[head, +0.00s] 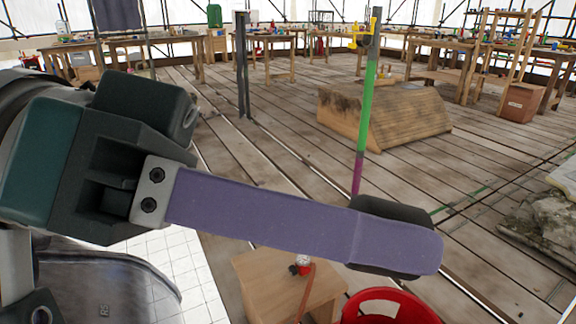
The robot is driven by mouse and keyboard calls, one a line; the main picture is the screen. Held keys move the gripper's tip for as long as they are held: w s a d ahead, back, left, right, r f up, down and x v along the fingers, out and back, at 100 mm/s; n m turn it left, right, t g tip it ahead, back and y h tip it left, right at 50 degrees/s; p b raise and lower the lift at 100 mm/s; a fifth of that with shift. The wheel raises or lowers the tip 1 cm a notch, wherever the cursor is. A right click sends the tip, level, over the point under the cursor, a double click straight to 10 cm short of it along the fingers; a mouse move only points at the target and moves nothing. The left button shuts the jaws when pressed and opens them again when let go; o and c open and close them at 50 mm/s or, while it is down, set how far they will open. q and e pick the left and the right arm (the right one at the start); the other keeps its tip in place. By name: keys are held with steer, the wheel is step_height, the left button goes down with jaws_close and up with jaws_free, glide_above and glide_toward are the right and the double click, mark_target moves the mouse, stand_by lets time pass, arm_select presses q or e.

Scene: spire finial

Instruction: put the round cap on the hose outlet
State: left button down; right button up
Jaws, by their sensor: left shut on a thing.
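My left gripper (400,242) reaches across the foreground from the left, with a long purple finger nearest the camera. It is shut on a dark, rounded thing (393,209), which looks like the round cap; its edges show above and below the fingertip, and the finger hides its middle. A small red and white fitting (303,260) with a black part beside it is on a wooden stool (262,275) below, and a brown strip runs down from it. It may be the hose outlet, but it is too small to tell. The held thing is apart from it. My right gripper is not in view.
A red bucket (391,297) stands right of the stool. A green and purple post (365,110) with a yellow top rises behind the gripper. A wooden block (385,117) lies on the plank floor, and a grey stone (550,222) is at right. Cluttered workbenches line the back.

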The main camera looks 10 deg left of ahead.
arm_select(q)
steer(key=d+f+h+b, duration=0.1)
steer(key=d+f+b, duration=0.2)
steer(key=f+b, duration=0.7)
steer(key=d+f+h+b, duration=0.1)
steer(key=d+f+b, duration=0.1)
steer(key=f+b, duration=0.8)
steer(key=w+a+f+n+t+y+b, duration=0.1)
steer(key=w+a+f+n+t+b, duration=0.1)
steer(key=f+b, duration=0.7)
steer(key=w+a+f+n+t+y+b, duration=0.1)
steer(key=a+f+n+t+b, duration=0.3)
steer(key=f, duration=1.2)
steer(key=w+a+t+b, duration=0.1)
steer(key=a+t+b, duration=0.2)
steer(key=b, duration=0.3)
steer(key=shift+a+y, duration=0.3)
steer(key=shift+w+d, duration=0.1)
steer(key=shift+w, duration=0.05)
steer(key=shift+p+x, duration=0.45)
steer(key=shift+x, duration=2.35)
